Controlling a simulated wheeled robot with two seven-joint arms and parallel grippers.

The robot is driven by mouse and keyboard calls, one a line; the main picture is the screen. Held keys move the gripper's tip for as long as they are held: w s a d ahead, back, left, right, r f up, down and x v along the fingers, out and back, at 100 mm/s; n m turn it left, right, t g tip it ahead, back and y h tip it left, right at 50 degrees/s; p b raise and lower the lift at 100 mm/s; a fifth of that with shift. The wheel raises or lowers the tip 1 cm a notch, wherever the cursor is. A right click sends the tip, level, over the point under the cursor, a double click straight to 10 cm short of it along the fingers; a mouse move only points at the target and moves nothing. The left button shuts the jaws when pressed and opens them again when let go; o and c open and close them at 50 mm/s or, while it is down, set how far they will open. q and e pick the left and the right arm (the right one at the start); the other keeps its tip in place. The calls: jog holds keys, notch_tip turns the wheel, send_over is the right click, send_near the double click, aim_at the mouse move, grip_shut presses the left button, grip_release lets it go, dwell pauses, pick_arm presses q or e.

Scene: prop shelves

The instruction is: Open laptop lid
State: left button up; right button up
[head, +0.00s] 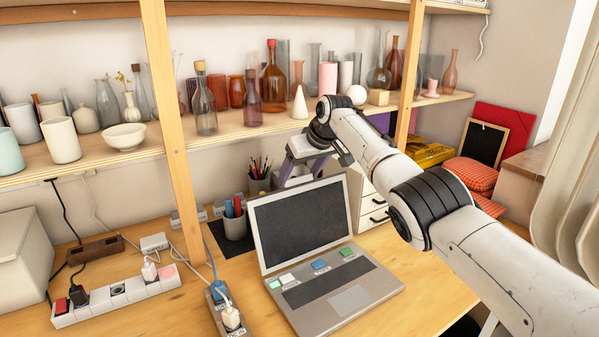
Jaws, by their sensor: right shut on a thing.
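The laptop (338,297) stands on the wooden desk with its lid (300,222) raised steeply from the base. The lid's dark screen faces me, and the keyboard side is uncovered. My right arm reaches in from the right, and my right gripper (300,176) is at the top edge of the lid, shut on it. The fingertips are partly hidden behind the lid, so their exact contact is hard to see. My left gripper is out of view.
Small coloured blocks (319,265) lie on the laptop base. A pen cup (235,225) stands close left of the lid. Power strips (118,298) and cables lie to the left. A shelf (225,136) with glass bottles and vases runs above, near my right arm.

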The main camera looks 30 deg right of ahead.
jog(key=shift+w+r, duration=0.15)
jog(key=shift+r, duration=0.4)
jog(key=o, duration=1.5)
jog(key=shift+s+r, duration=0.1)
jog(key=shift+s, duration=0.15)
jog(key=shift+f, duration=0.3)
jog(key=shift+s+r+b, duration=0.3)
jog(key=shift+r+b, duration=0.15)
jog(key=shift+r, duration=0.1)
jog(key=shift+b+v, duration=0.95)
jog(key=shift+v, duration=3.6)
jog(key=shift+s+f, duration=0.1)
